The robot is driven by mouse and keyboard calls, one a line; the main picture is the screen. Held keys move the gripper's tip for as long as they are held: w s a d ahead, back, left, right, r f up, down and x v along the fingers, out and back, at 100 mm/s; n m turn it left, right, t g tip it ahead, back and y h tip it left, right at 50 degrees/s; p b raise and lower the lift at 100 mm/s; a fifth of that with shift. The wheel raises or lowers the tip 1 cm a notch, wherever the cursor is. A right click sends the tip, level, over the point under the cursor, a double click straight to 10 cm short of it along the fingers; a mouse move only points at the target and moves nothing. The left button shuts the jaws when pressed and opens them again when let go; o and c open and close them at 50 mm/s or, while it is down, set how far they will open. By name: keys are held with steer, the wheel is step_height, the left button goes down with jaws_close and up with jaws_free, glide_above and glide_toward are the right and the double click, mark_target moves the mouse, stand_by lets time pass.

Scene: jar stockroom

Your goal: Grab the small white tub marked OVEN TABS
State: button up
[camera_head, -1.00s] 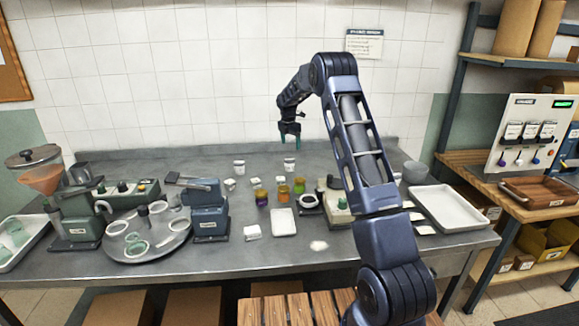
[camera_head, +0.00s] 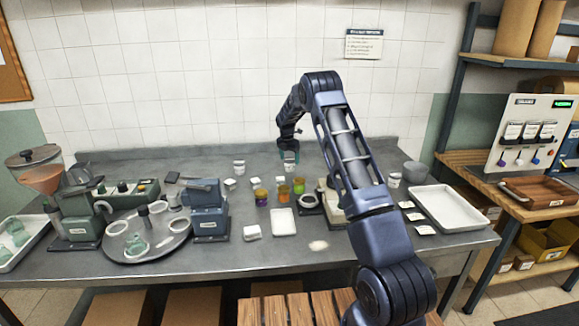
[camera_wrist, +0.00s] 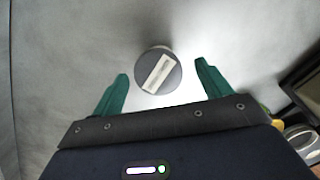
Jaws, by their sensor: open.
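A small round tub (camera_wrist: 150,88) shows from above in the wrist view, with a grey top and a pale label strip across it. The writing on the strip is too small to read, so I cannot tell if it says OVEN TABS. My gripper (camera_wrist: 163,71) is open, with its green fingers on either side of the tub and clear gaps to both. In the head view my gripper (camera_head: 289,155) is low over the back of the counter and hides most of this tub. Another white tub (camera_head: 239,167) stands to its left, and one (camera_head: 394,180) stands right of my arm.
Jars with orange and green contents (camera_head: 298,186) and a white tray (camera_head: 283,222) stand in front of my gripper. A larger white tray (camera_head: 448,208) lies at the right. The counter behind my gripper is clear.

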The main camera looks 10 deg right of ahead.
mark_target(289, 159)
steer(key=f, duration=0.3)
steer(key=shift+w+d+f, duration=0.1)
steer(key=shift+w+f, duration=0.2)
steer(key=shift+f, duration=0.05)
steer(key=c, duration=1.2)
